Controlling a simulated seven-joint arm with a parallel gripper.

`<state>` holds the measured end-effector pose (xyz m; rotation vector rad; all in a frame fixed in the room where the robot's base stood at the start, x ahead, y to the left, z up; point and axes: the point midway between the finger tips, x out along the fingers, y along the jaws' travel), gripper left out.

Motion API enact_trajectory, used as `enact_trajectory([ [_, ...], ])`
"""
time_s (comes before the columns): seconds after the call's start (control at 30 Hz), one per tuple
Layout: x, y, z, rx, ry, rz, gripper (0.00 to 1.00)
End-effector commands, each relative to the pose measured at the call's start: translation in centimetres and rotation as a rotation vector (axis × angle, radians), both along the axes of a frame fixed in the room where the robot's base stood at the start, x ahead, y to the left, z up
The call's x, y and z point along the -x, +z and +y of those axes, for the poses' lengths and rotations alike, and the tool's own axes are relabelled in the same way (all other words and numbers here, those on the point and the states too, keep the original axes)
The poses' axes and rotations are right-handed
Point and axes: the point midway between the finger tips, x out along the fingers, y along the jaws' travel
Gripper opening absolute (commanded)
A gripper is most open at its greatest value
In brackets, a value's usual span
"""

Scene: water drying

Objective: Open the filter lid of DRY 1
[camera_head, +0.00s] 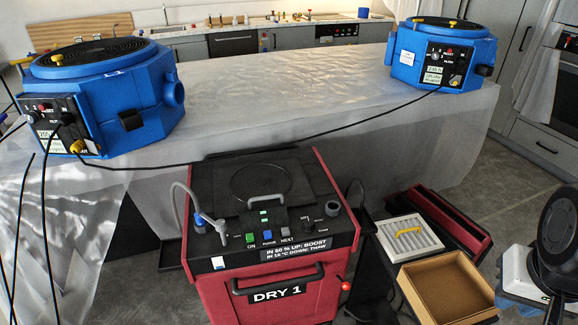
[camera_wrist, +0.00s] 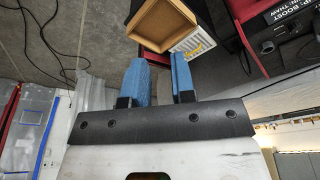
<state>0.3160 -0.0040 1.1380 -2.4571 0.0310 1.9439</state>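DRY 1 (camera_head: 262,292) is a dark red machine with a black top, standing on the floor in front of the covered table. Its top carries a round plate (camera_head: 259,181), a grey handle (camera_head: 266,200), buttons and a grey hose. A black bar handle crosses its front above the DRY 1 label. I cannot tell which part is the filter lid; nothing on the machine looks raised. Part of DRY 1 shows at the upper right of the wrist view (camera_wrist: 292,12). My gripper (camera_wrist: 163,82) has two blue fingers, apart with nothing between them, away from DRY 1.
Right of DRY 1 are a white slatted panel (camera_head: 391,240) with a yellow handle, an open cardboard box (camera_head: 424,306) and a dark red open bin (camera_head: 468,240). Two blue machines (camera_head: 135,105) (camera_head: 408,72) stand on the plastic-covered table (camera_head: 290,115). A black cable hangs across its front.

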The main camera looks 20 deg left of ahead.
Motion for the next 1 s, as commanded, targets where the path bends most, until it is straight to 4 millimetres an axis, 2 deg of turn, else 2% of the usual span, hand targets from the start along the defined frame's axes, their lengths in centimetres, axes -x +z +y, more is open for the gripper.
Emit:
enact_trajectory([
  [0.03, 0.0, 0.0, 0.0, 0.000, 0.000, 0.000, 0.30],
  [0.1, -0.1, 0.0, 0.0, 0.001, 0.003, 0.001, 0.40],
  [0.37, -1.6, 0.5, 0.9, 0.010, 0.073, 0.016, 0.40],
  [0.67, -6.3, 1.6, 3.8, 0.039, 0.299, 0.060, 0.40],
  [1.0, -12.3, 2.3, 9.0, 0.072, 0.600, 0.113, 0.40],
])
